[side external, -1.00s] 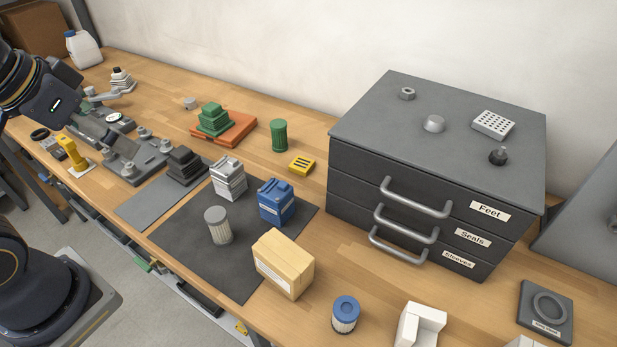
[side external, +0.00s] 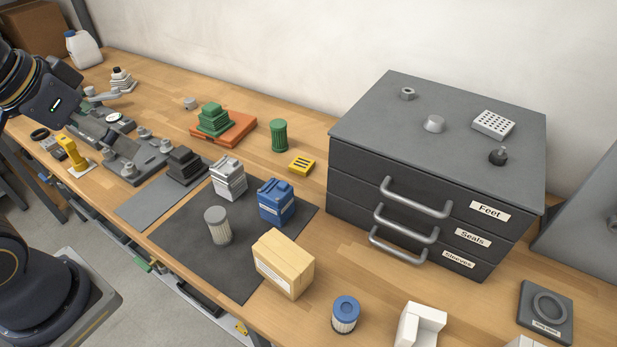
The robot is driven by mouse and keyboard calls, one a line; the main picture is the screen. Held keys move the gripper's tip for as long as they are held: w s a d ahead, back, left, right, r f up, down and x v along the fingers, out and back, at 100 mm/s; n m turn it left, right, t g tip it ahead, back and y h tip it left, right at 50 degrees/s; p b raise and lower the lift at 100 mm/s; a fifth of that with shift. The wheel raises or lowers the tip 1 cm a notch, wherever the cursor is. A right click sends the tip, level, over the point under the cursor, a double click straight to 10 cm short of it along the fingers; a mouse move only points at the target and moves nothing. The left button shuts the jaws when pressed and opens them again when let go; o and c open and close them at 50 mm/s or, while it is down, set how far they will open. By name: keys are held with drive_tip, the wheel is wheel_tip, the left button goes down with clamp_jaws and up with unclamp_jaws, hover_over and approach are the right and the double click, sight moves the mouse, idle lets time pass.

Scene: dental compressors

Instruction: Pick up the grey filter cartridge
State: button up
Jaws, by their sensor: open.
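The grey filter cartridge (side external: 219,227) stands upright on the dark mat (side external: 187,239). It is a pale pleated cylinder with a plain grey top. My gripper (side external: 120,146) is at the far left, beyond the mat's left end, well apart from the cartridge. It is open. Its fingers are hard to make out against the grey metal block behind them. Nothing shows held in it.
A white ribbed part (side external: 229,178), a blue block (side external: 276,202) and a tan box (side external: 284,264) stand near the cartridge. A blue-topped filter (side external: 345,314) stands in front. A dark drawer cabinet (side external: 350,178) fills the right. A green cylinder (side external: 279,135) stands behind.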

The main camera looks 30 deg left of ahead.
drive_tip(key=c, duration=0.4)
drive_tip(key=shift+o, duration=0.2)
drive_tip(key=m+g, duration=0.2)
drive_tip(key=g, duration=0.4)
hover_over(214, 215)
wheel_tip(214, 215, down, 10)
wheel_tip(214, 215, down, 10)
drive_tip(key=shift+r, duration=0.2)
drive_tip(key=shift+w+f, duration=0.15)
drive_tip(key=shift+f, duration=2.8)
